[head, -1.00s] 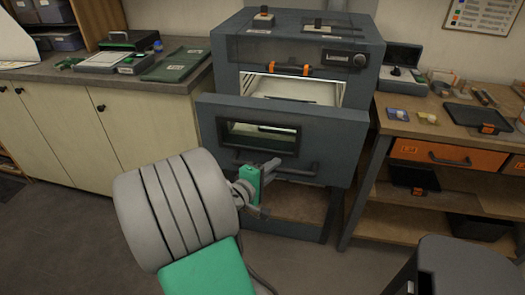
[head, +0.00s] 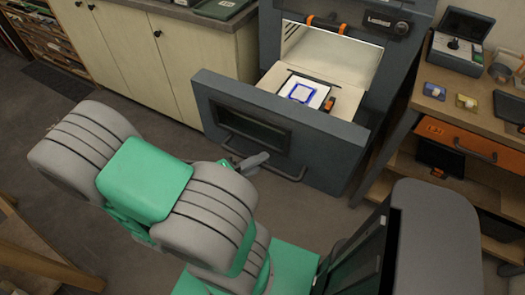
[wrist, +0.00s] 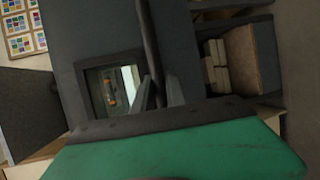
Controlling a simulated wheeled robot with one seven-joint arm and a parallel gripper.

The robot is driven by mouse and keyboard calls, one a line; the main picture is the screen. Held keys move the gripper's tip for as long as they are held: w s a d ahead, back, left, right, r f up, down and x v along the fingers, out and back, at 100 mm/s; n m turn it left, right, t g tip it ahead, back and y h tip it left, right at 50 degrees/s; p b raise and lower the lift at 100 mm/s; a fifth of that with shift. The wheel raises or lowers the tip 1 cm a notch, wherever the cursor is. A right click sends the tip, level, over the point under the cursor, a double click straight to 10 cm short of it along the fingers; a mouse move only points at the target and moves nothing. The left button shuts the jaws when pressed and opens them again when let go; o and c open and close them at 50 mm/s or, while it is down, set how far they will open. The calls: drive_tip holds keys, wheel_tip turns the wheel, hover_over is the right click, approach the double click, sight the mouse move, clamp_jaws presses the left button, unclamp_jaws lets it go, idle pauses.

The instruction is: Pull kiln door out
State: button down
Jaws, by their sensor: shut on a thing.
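The grey kiln (head: 400,58) stands at the back, with its door (head: 318,150) slid out toward me like a drawer front. Behind the door, a pale shelf carries a white panel with a blue square outline (head: 303,92). My gripper (head: 233,160) is shut on the left part of the door's dark bar handle (head: 288,175). In the wrist view, the handle (wrist: 149,40) passes between the fingers (wrist: 157,88), beside the door window (wrist: 112,90). The fingertips are small and partly hidden by my arm in the head view.
Cream cabinets (head: 160,62) stand left of the kiln. A wooden bench with an orange drawer (head: 462,142) stands close on the right. A grey stool-like object or part (head: 437,215) is at the lower right. Floor is clear left of the door.

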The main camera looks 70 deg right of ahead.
drive_tip(key=shift+a, duration=0.1)
drive_tip(key=c, duration=1.4)
unclamp_jaws()
drive_tip(key=shift+o, duration=0.2)
drive_tip(key=shift+w+a, duration=0.1)
drive_tip(key=v, duration=0.7)
drive_tip(key=shift+a, duration=0.25)
drive_tip(key=shift+w+r, duration=0.1)
